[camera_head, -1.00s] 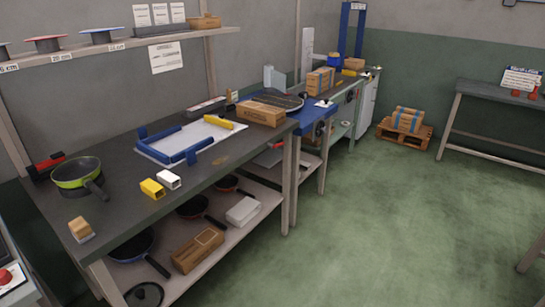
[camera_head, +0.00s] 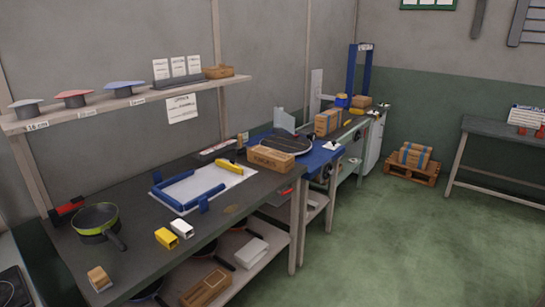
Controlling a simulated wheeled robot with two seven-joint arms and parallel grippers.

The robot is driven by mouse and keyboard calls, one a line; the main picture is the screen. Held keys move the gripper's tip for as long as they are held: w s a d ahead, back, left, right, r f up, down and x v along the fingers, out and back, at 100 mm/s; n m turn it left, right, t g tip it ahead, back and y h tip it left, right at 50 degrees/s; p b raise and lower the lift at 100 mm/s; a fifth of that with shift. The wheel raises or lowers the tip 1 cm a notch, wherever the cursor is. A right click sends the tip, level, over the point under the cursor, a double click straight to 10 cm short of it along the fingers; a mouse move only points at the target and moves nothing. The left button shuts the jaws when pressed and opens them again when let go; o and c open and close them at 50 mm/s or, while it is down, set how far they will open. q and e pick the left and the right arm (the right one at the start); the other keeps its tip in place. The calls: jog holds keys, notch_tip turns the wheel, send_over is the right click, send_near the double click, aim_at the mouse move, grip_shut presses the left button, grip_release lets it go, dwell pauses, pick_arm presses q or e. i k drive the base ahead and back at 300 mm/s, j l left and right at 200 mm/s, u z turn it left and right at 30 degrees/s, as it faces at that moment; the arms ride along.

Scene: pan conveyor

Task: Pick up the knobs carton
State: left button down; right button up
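A brown cardboard carton (camera_head: 271,160) with dark printing on its front stands on the far right part of the dark workbench (camera_head: 140,255). The printing is too small to read, so I cannot tell for sure that it is the knobs carton. A taped carton (camera_head: 328,122) stands farther back on the line. Neither of my grippers is in view.
A blue-edged fixture (camera_head: 188,187), a green-rimmed pan (camera_head: 97,219), yellow (camera_head: 166,238) and white blocks (camera_head: 182,228) and a small wooden block (camera_head: 99,279) sit on the bench. A wall shelf (camera_head: 130,101) hangs above. The green floor (camera_head: 370,245) at right is clear.

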aim_at(278, 161)
jog(key=i+l+u, duration=0.1)
jog(key=i+l, duration=1.3)
